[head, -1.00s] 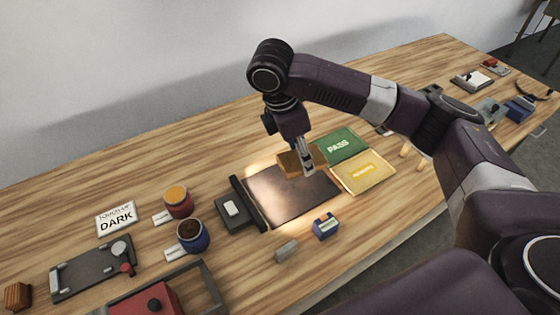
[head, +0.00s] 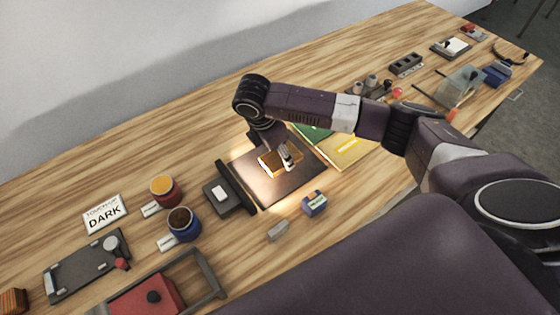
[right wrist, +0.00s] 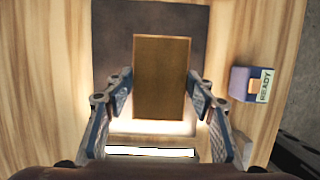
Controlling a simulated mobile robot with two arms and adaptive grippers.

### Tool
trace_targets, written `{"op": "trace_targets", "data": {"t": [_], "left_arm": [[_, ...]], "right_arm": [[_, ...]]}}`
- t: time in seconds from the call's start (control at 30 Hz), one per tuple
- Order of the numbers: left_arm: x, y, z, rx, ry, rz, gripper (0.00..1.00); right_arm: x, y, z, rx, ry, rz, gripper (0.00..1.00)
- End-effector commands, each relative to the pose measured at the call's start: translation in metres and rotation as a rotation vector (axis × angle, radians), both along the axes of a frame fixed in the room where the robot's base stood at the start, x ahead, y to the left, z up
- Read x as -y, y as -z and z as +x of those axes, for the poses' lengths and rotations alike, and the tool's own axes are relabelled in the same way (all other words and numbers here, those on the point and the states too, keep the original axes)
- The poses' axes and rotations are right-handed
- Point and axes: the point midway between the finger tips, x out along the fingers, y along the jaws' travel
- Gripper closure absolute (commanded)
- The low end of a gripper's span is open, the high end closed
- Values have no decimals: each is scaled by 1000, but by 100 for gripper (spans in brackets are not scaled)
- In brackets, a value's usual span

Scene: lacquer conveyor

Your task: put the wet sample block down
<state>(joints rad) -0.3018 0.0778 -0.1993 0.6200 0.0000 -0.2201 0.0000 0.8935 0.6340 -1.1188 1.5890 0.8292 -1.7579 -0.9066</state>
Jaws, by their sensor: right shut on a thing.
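The brown sample block (head: 267,165) is over the dark plate (head: 262,192) in the head view, with bright light on it. In the right wrist view the block (right wrist: 160,80) is a flat brown rectangle between the fingertips, in front of the dark plate (right wrist: 109,50). My right gripper (head: 286,158) is shut on the block; the wrist view shows its two fingers (right wrist: 160,90) at the block's sides. I cannot tell whether the block touches the plate. My left gripper is not in view.
A black device with a white button (head: 220,194) borders the plate on the left. A blue READY box (head: 314,203) and a grey block (head: 278,231) stand in front. The green mat (head: 312,132) and yellow mat (head: 350,148) lie behind right. Two jars stand left.

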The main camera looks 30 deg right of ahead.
Motion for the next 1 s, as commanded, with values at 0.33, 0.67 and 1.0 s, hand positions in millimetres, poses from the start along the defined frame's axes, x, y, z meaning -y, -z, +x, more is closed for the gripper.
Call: {"op": "trace_targets", "data": {"t": [0.33,0.67,1.0], "left_arm": [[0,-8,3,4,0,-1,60],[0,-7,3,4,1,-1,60],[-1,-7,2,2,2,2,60]], "right_arm": [[0,40,0,1,0,0,81],[0,47,0,2,-1,0,81],[0,49,0,2,-1,0,33]]}}
